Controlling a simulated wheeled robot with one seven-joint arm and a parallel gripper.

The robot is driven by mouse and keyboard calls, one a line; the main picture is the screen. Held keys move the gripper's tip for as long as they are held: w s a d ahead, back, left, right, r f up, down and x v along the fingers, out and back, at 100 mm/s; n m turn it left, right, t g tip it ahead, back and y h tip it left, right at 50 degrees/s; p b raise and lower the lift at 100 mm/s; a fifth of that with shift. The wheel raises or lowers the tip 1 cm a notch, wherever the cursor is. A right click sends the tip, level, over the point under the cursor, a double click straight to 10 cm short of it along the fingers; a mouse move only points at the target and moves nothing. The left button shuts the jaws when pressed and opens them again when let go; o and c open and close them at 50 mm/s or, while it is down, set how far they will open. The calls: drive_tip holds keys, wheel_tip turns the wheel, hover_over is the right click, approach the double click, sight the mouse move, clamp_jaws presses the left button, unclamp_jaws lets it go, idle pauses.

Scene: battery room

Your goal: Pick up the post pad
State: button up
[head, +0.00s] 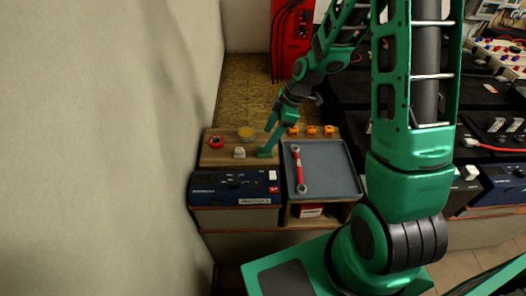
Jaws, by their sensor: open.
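My gripper (267,138) is open and empty, low over the wooden top (222,159), with its fingers pointing down and left. A small pale block (239,152) lies just left of the fingertips, apart from them. A yellow round disc (247,132) lies behind the block, and a red ring-shaped piece (215,142) lies at the left. I cannot tell for certain which of these small pieces is the post pad. The gap between gripper and top is hard to judge.
Several orange pieces (311,131) stand in a row behind a grey tray (335,177) holding a red-handled tool (298,169). A blue device (235,187) sits in front of the wooden top. A wall (110,150) bounds the left. A red unit (291,40) stands behind.

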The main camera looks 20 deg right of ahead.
drive_tip(key=shift+d+x, duration=0.2)
drive_tip(key=shift+x, duration=1.5)
drive_tip(key=shift+d+x, duration=0.2)
drive_tip(key=shift+x, duration=1.5)
drive_tip(key=shift+f, duration=0.1)
drive_tip(key=c, duration=1.1)
